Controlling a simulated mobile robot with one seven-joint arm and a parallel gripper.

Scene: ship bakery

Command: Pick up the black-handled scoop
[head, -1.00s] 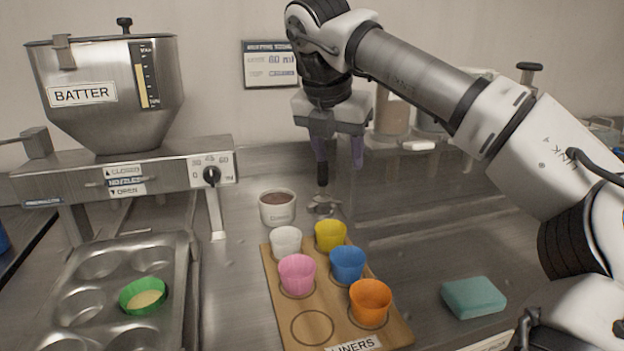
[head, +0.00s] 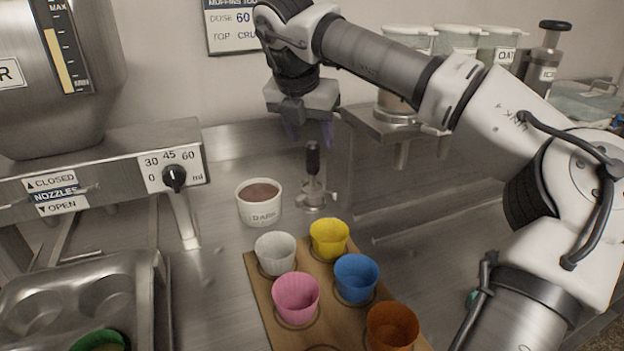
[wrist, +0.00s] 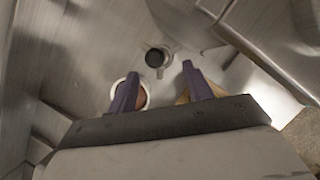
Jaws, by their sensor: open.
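The black-handled scoop (head: 312,158) stands upright on the steel counter behind the liners board, its black handle up and a metal part at its foot. In the wrist view its round dark top (wrist: 155,58) shows from above, just beyond the fingertips and between their lines. My gripper (head: 309,140) is open and empty, pointing down with purple fingers spread above and around the handle's top in the head view. The wrist view shows both fingers (wrist: 160,75) apart with nothing between them. The exact height gap to the handle is hard to tell.
A white cup of dark filling (head: 260,212) stands close left of the scoop. A wooden board (head: 262,300) with several coloured liners lies in front. A steel stand (head: 375,122) with canisters is close on the right. The batter machine (head: 100,185) is left.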

